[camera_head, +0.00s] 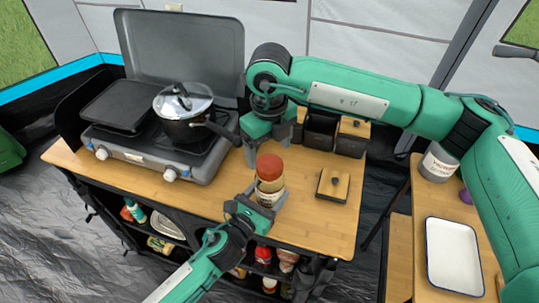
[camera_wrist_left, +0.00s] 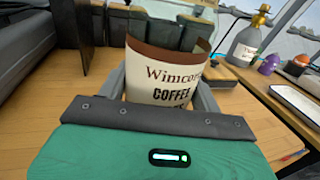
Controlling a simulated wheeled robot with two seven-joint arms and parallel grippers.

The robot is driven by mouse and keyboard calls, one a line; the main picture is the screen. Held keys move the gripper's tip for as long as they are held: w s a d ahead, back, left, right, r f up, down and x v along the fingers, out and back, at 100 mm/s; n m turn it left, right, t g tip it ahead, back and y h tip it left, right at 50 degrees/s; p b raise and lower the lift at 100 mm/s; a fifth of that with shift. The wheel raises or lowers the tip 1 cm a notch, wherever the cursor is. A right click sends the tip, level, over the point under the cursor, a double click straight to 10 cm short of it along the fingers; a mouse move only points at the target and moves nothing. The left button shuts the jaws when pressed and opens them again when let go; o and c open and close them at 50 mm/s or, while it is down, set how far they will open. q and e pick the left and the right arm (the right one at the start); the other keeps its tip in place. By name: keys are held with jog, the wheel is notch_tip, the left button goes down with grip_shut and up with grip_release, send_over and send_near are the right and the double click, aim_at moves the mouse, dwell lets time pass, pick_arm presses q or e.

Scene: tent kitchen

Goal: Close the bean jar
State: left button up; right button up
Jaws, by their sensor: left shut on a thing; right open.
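A jar with an orange-red top (camera_head: 270,168) stands upright on the wooden counter. In the left wrist view the jar's white label (camera_wrist_left: 172,82) has a brown band and reads COFFEE. My left gripper (camera_head: 254,205) is shut around it from the front. A square wooden lid with a dark knob (camera_head: 333,185) lies on the counter to the right. Which thing is the bean jar, and whether the orange-red top is a lid, I cannot tell.
Dark square canisters (camera_head: 320,131) stand at the counter's back right; the rightmost has a wooden lid. A stove (camera_head: 150,155) with a pressure cooker (camera_head: 183,108) is on the left. A white tray (camera_head: 455,257) lies on the side table. The counter's front right is clear.

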aim_at(270, 163)
jog(key=shift+c, duration=0.4)
jog(key=n, duration=0.4)
jog(key=shift+r, duration=0.4)
jog(key=n, duration=0.3)
jog(key=r+n, duration=0.1)
jog(key=n, duration=0.4)
jog(key=r+n, duration=0.1)
jog(key=n, duration=0.7)
jog(key=shift+r, duration=0.35)
jog(key=shift+f, duration=4)
